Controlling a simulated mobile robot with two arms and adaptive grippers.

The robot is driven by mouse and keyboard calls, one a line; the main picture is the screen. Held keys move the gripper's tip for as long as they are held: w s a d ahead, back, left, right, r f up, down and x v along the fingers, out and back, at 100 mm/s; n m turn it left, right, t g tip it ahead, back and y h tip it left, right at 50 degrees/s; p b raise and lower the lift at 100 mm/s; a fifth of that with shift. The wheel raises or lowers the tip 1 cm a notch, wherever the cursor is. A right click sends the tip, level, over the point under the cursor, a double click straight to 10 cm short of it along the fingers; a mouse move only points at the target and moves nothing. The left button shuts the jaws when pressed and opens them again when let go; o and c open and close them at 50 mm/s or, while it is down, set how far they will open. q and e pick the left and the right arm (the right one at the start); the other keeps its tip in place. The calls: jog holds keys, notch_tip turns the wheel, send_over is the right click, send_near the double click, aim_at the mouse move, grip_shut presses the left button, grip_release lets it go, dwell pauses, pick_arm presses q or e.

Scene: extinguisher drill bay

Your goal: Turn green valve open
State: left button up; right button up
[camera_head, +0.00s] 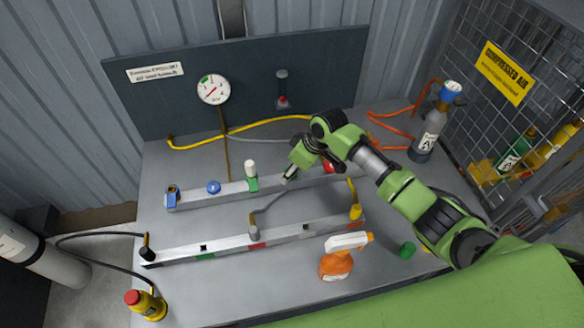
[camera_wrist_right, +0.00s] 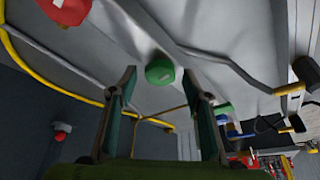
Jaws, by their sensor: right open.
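The green valve knob (camera_wrist_right: 160,69) shows in the right wrist view, on the grey rail just beyond and between my fingertips. My right gripper (camera_wrist_right: 158,82) is open, with one finger to each side of the knob's line and a gap still showing. In the head view my right gripper (camera_head: 291,170) reaches down over the back rail (camera_head: 228,196), between the white-and-green post (camera_head: 251,174) and the red knob (camera_head: 328,167). The arm and fingers largely hide the green valve there. My left gripper is not in view.
A blue knob (camera_head: 213,187) sits farther left on the back rail. A front rail (camera_head: 180,252), an orange spray bottle (camera_head: 338,259) and a green cap (camera_head: 408,248) are nearer. A gauge (camera_head: 213,89) is on the back panel. A grey cylinder (camera_head: 427,135) stands right.

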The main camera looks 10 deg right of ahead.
jog(key=shift+c, duration=0.5)
jog(key=c, duration=1)
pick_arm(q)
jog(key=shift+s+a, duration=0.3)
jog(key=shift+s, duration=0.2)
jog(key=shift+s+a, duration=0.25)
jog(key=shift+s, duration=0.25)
